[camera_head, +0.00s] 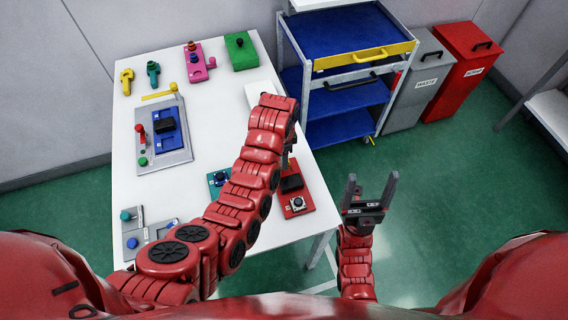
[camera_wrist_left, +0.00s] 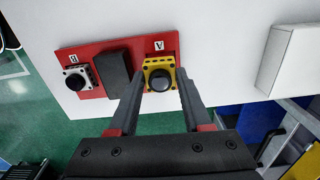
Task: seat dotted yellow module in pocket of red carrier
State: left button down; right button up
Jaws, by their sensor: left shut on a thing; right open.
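The red carrier (camera_head: 318,192) lies on the white table near its right edge; it also shows in the left wrist view (camera_wrist_left: 115,47), with marks A and B and a black block between them. The yellow module (camera_wrist_left: 149,64), with dark dots and a black round top, is at the A end. My left gripper (camera_wrist_left: 160,85) is shut on it, a finger on each side. I cannot tell whether it is fully down in the pocket. A grey module with a black knob (camera_wrist_left: 75,81) sits at the B end. My right gripper (camera_head: 371,190) is open and empty, off the table's right side.
A grey fixture (camera_head: 178,150), pink (camera_head: 196,58) and green (camera_head: 241,52) blocks and a white box (camera_wrist_left: 289,60) are on the table. A blue-shelved cart (camera_head: 345,32) stands beyond it.

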pick_arm(q)
jog(key=shift+w+d, duration=0.2)
jog(key=shift+d, duration=0.1)
jog(key=shift+f+p, duration=0.3)
jog(key=shift+p, duration=0.25)
jog(key=shift+f+p, duration=0.55)
jog(key=shift+f, duration=0.95)
jog(key=shift+c, duration=1.7)
grip_release()
jog(key=shift+f, duration=0.1)
